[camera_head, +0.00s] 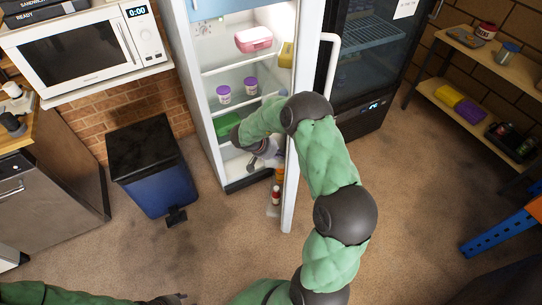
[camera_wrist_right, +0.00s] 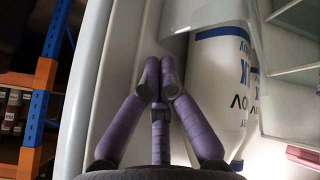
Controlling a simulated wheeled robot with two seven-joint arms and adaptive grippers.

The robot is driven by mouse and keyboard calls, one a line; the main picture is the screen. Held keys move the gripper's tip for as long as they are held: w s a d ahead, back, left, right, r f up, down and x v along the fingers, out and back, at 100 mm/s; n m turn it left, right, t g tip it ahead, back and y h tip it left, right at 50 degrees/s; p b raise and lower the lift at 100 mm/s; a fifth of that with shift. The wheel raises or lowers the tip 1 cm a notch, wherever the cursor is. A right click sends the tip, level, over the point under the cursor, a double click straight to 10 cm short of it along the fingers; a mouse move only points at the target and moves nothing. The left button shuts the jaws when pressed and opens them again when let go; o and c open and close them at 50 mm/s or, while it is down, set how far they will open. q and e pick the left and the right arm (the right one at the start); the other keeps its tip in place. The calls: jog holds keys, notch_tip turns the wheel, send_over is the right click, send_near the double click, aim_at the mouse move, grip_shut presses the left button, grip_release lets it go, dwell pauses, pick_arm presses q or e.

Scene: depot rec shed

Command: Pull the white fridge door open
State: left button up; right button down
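The white fridge (camera_head: 190,80) stands in the upper middle of the head view with its door (camera_head: 290,195) swung well open, seen nearly edge-on. The white door handle (camera_head: 332,62) is on the door's outer side, to the right. My right arm reaches over the door, and my right gripper (camera_head: 265,155) is on the inner side, by the lower shelves. In the right wrist view its purple fingers (camera_wrist_right: 160,75) come together at the tips with nothing visible between them, close to the white door lining (camera_wrist_right: 105,70). Contact cannot be told. My left gripper (camera_head: 172,298) shows only partly at the bottom edge.
White bottles (camera_wrist_right: 218,85) stand in the door rack beside the fingers. Shelves hold a pink box (camera_head: 254,39) and tubs (camera_head: 224,94). A black glass-door cooler (camera_head: 362,75) stands right of the door, a blue bin (camera_head: 155,170) left. Floor in front is clear.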

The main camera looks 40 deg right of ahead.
jog(key=shift+s+d, duration=0.35)
jog(key=shift+s, duration=0.1)
jog(key=s+d+n+t+p, duration=0.2)
jog(key=s+d+n, duration=0.1)
jog(key=s+d, duration=0.7)
jog(key=s+d+n+t+p, duration=0.1)
jog(key=s+d+n+p, duration=0.1)
jog(key=s+d, duration=0.8)
jog(key=shift+s+d+n+t, duration=0.2)
jog(key=shift+d+n+t, duration=0.25)
jog(key=shift+d, duration=2)
jog(key=shift+a+p, duration=0.1)
jog(key=shift+p, duration=0.2)
